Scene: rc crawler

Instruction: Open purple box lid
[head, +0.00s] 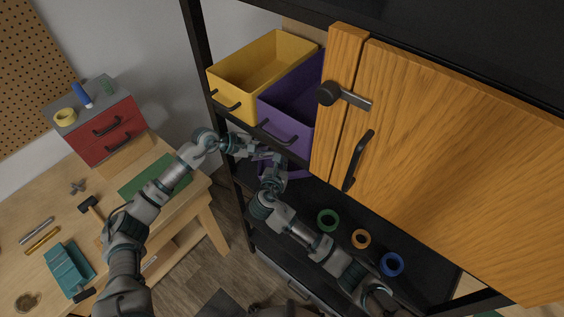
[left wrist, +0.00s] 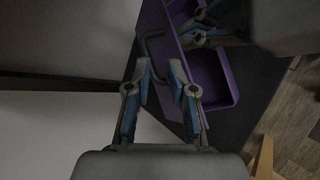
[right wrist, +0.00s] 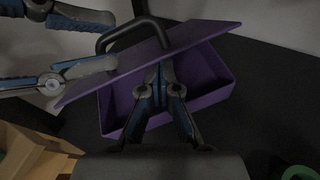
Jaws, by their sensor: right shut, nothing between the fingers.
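The purple box (right wrist: 208,82) stands on the dark shelf, partly open. Its purple lid (right wrist: 130,66) sits tilted and askew over it, with a black handle (right wrist: 132,32) on top. In the head view the box (head: 296,174) is mostly hidden by my grippers. My right gripper (right wrist: 160,72) is shut and empty, its fingertips at the lid's edge over the box opening; it also shows in the head view (head: 273,160). My left gripper (left wrist: 158,68) is open and empty beside the lid, near the handle (left wrist: 150,46). The box also shows in the left wrist view (left wrist: 212,78).
A yellow bin (head: 262,65) and a larger purple bin (head: 290,108) sit on the shelf above. A wooden cabinet door (head: 440,150) is at right. Green (head: 328,220), orange (head: 361,239) and blue (head: 391,264) rings lie on the lower shelf. A workbench (head: 130,215) stands at left.

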